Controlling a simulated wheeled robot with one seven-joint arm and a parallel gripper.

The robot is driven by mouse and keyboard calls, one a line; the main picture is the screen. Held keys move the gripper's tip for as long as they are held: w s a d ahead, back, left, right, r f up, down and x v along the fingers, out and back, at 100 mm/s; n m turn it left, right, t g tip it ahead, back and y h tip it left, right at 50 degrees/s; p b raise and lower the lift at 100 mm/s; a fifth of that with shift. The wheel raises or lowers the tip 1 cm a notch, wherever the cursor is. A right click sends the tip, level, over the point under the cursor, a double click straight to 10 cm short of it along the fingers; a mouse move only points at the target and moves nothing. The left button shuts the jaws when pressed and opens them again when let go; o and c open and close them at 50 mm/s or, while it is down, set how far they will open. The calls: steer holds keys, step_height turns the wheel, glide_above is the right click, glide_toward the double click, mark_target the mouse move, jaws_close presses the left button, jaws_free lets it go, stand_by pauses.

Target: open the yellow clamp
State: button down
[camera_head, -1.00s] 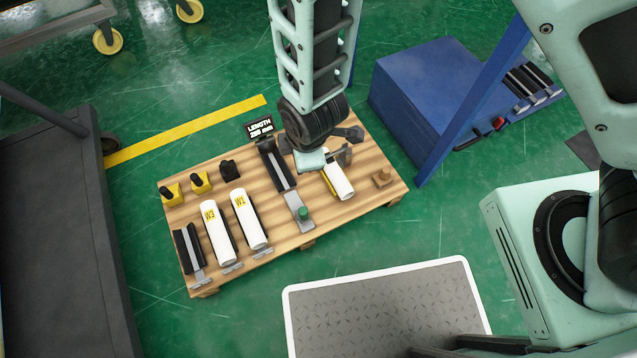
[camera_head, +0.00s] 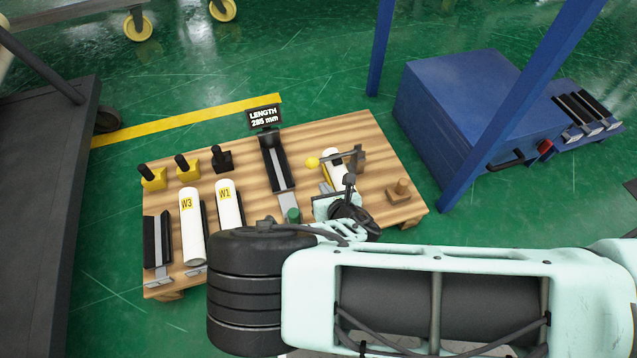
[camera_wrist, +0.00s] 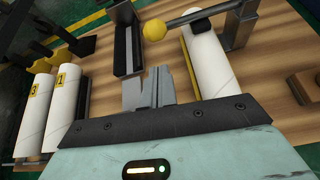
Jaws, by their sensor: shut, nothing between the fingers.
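The clamp has a yellow ball knob (camera_head: 312,162) on a grey bar that reaches left from a dark post (camera_head: 358,160). The bar crosses over a white roll (camera_head: 331,158) on the wooden pallet. In the wrist view the knob (camera_wrist: 155,30) is at the top middle, and a black pad (camera_wrist: 201,26) on the bar sits at the roll (camera_wrist: 207,65). My gripper (camera_wrist: 148,75) is shut and empty, on the near side of the knob and apart from it. In the head view my arm hides much of my gripper and the pallet's near edge.
White rolls W3 (camera_head: 191,232) and W1 (camera_head: 229,205) lie on the left of the pallet. A blue cabinet (camera_head: 450,100) stands beyond.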

mark_target(332, 158)
steer(key=shift+f+n, duration=0.1)
steer(key=shift+n, duration=0.2)
steer(key=b+x, duration=0.5)
steer(key=x, duration=0.4)
steer(key=shift+w+f, duration=0.1)
steer(key=shift+f, duration=0.05)
steer(key=shift+w+a, duration=0.15)
steer(key=shift+w, duration=0.25)
